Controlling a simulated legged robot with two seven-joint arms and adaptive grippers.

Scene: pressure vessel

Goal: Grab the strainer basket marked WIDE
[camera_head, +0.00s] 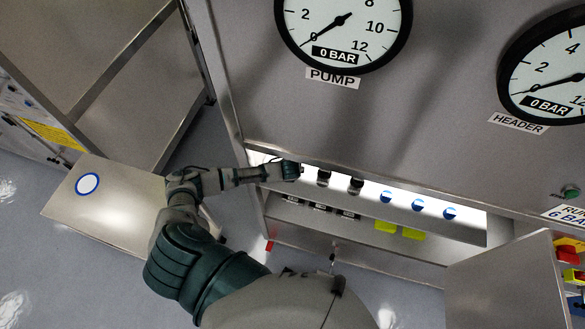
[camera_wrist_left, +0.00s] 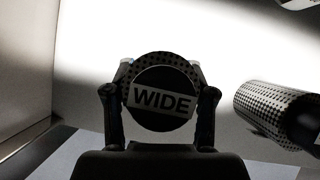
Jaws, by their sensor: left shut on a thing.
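The strainer basket marked WIDE (camera_wrist_left: 161,101) is a dark perforated cylinder seen end-on, with a white WIDE label across its face. My left gripper (camera_wrist_left: 158,92) has one finger on each side of it and is shut on it. In the head view my left gripper (camera_head: 291,171) reaches into the left end of a lit shelf bay; the basket it holds cannot be made out clearly there. My right gripper is not in view.
A second perforated basket (camera_wrist_left: 275,112) lies close on the right in the wrist view. Dark-ended baskets (camera_head: 323,177) and blue-and-white round ends (camera_head: 417,204) line the bay. The panel's lower edge overhangs it. An open door (camera_head: 508,285) stands at right; a plate with a blue ring (camera_head: 87,184) is at left.

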